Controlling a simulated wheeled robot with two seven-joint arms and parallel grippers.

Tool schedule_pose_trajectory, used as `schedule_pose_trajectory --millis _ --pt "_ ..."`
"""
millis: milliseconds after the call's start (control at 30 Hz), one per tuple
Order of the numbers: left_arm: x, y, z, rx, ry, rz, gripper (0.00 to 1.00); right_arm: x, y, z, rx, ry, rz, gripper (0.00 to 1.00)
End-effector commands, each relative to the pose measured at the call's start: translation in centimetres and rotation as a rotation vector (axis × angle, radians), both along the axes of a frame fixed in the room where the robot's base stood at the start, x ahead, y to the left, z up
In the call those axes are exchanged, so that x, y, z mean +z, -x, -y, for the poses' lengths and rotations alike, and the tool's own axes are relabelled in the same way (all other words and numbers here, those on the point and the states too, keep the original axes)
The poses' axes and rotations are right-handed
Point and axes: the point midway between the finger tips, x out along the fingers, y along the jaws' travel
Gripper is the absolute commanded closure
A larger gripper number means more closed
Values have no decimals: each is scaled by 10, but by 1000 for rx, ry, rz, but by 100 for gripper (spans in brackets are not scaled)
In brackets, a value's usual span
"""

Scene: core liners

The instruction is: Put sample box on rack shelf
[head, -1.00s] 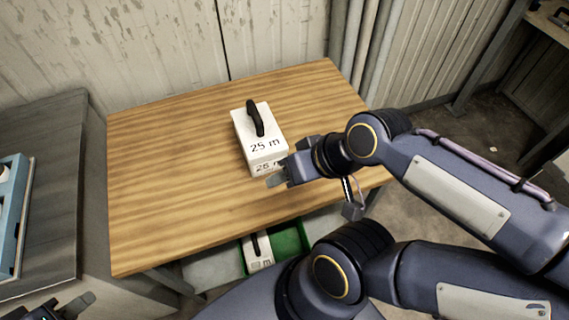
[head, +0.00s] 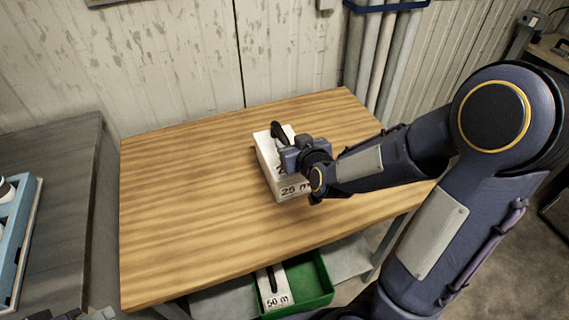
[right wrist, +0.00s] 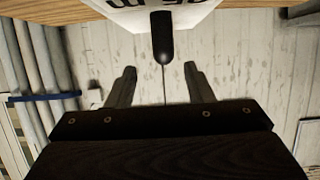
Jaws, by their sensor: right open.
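A white sample box (head: 267,158) marked "25 m" stands on the wooden table, with a black handle (head: 277,131) on top. My right gripper (head: 289,156) is over the box's top, close to the handle, and hides part of the label. In the right wrist view its two fingers (right wrist: 160,82) are apart and empty. The handle (right wrist: 162,40) shows ahead, in line with the gap between them. My left gripper (head: 85,315) shows only as a sliver at the bottom left edge, and its jaws cannot be judged. A grey lower shelf (head: 222,303) is under the table.
A green tray (head: 318,279) on the lower shelf holds another white box (head: 274,288) marked "50 m". A grey bench (head: 62,190) with a blue rack (head: 17,235) stands at the left. Upright pipes (head: 382,60) stand behind the table. The table's (head: 180,210) left half is clear.

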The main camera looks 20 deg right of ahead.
Motion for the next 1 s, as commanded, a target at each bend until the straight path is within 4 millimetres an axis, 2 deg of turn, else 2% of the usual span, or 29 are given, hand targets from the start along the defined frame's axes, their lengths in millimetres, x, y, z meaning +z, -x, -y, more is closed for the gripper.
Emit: schedule_pose_trajectory --millis 400,700,1000 --pt "4 0 0 0 0 0 67 -22 -49 -2 1 0 -2 53" --pt "3 0 0 0 0 0 67 -24 -54 -2 2 -2 0 53" --pt "3 0 0 0 0 0 67 -24 -54 -2 2 -2 0 91"
